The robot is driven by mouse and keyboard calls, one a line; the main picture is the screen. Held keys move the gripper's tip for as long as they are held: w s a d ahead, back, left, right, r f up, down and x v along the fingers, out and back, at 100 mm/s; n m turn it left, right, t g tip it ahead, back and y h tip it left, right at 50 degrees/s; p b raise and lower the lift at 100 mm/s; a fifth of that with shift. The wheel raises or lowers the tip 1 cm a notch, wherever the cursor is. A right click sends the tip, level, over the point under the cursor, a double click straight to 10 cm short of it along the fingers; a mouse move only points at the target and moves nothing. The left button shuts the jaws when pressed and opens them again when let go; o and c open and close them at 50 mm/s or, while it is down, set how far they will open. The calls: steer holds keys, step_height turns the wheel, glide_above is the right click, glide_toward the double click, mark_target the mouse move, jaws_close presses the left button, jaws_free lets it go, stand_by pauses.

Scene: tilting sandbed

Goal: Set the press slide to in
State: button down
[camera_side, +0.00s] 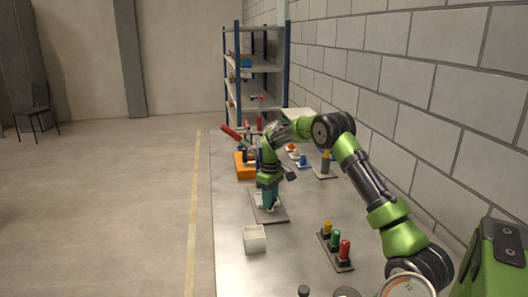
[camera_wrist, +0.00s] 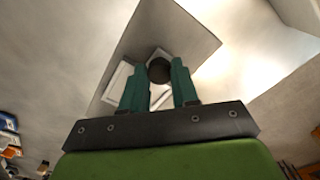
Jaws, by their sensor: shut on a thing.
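A flat grey plate (camera_side: 277,216) lies on the table in the side view, under my gripper (camera_side: 268,204). In the wrist view the plate (camera_wrist: 192,32) carries a pale raised part (camera_wrist: 117,80) and a dark round knob (camera_wrist: 159,70), which looks like the knob of the press slide. The two teal fingers of my gripper (camera_wrist: 159,78) stand on either side of the knob and are shut on it. My gripper hides most of the slide in the side view, and I cannot tell the slide's position along its track.
A white open box (camera_side: 254,240) stands in front of the plate. A dark base with yellow, green and red pegs (camera_side: 336,249) is to the right. An orange block (camera_side: 243,166) and a red-handled lever (camera_side: 233,133) are behind. The table's left front area is clear.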

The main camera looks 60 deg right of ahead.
steer(key=shift+w+d, duration=0.5)
steer(key=shift+w, duration=0.05)
steer(key=c, duration=0.8)
jaws_free()
steer(key=shift+c, duration=0.2)
steer(key=shift+r, duration=0.15)
step_height(320, 180, up, 17)
